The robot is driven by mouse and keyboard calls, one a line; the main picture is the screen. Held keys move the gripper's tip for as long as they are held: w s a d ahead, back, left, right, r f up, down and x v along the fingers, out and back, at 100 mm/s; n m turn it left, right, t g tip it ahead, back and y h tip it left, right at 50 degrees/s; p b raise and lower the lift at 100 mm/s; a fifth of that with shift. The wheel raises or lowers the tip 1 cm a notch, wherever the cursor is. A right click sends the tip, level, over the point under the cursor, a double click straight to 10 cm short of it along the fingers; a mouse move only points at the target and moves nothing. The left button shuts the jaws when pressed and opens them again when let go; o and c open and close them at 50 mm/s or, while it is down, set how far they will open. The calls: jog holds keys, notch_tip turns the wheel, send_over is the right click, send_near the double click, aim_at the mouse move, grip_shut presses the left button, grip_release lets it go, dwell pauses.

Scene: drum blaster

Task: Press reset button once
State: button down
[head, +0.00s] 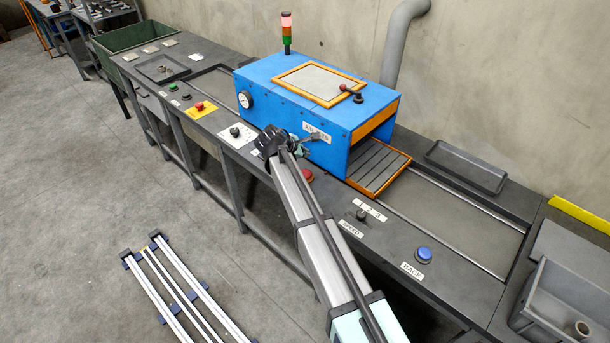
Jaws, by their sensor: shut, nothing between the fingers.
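No button label that I can read says reset. A blue button (423,254) sits at the front right of the bench, beside a label that seems to read "BACK". A red button (307,175) is near the machine's front corner, partly beside my arm. A small green button (173,87), a black one (186,96) and a red button on a yellow plate (198,106) are farther left. My gripper (301,150) is beside the blue machine's front face, small and partly hidden by my arm; it is shut and empty. Contact there cannot be told.
The blue machine (285,95) has a gauge, a top lever and a signal tower (287,32). A speed knob (361,215) and a dial on a white plate (235,131) are on the bench edge. A grey tray (466,167) lies behind the rails.

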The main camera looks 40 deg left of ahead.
aim_at(308, 170)
jog(key=shift+f+b, duration=1.25)
jog(key=shift+f, duration=1.95)
jog(key=shift+f, duration=0.1)
jog(key=shift+f, duration=0.35)
jog(key=shift+f, duration=0.5)
jog(key=shift+r, duration=0.95)
jog(key=shift+r+p, duration=1.55)
jog(key=shift+r, duration=0.95)
